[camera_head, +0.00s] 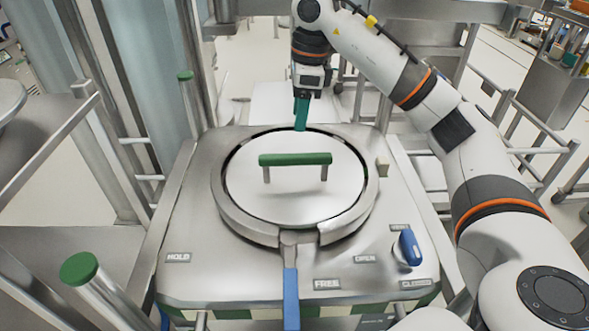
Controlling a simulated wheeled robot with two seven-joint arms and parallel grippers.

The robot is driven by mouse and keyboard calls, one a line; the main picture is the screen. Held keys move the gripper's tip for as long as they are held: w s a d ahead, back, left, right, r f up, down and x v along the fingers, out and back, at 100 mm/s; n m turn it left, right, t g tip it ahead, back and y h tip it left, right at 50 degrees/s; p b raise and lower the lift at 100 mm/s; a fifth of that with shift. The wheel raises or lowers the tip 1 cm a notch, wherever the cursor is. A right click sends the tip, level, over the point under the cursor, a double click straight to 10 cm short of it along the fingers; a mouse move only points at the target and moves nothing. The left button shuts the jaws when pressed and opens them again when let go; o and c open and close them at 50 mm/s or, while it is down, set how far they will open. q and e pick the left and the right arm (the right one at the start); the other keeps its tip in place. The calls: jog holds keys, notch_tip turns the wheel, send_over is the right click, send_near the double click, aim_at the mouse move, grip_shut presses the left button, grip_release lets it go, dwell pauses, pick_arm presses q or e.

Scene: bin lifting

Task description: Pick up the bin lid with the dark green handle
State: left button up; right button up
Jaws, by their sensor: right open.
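The round metal bin lid (290,199) lies flat inside its ring clamp on the steel bin top. Its dark green handle (295,159) is a horizontal bar on two short posts above the lid. My right gripper (301,126) points down at the far edge of the lid, just beyond and above the handle. Its teal fingers are seen edge-on and hold nothing that I can see; they are apart from the handle. My left gripper is not in this view.
The steel bin top (195,220) surrounds the lid. A blue lever (291,298) sticks out at the front, and a blue knob (410,248) stands at the right front. A green-capped post (79,269) and metal rails flank the left side.

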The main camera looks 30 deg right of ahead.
aim_at(296, 155)
jog(key=f, duration=0.2)
jog(key=shift+s+a+f, duration=0.1)
jog(key=shift+a+f, duration=0.1)
jog(key=shift+f, duration=0.2)
notch_tip(296, 155, down, 3)
jog(key=shift+a+p, duration=0.15)
jog(key=shift+p, duration=0.2)
jog(key=shift+f, duration=0.5)
notch_tip(296, 155, down, 4)
jog(key=shift+a+f+p, duration=0.1)
jog(key=shift+a+p, duration=0.05)
jog(key=shift+p, duration=1.05)
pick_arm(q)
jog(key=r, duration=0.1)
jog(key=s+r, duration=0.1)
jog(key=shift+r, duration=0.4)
pick_arm(e)
jog(key=shift+w+f, duration=0.2)
jog(key=shift+f, duration=0.05)
pick_arm(q)
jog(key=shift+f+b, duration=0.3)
jog(key=shift+b, duration=0.05)
pick_arm(e)
jog(key=shift+f, duration=0.25)
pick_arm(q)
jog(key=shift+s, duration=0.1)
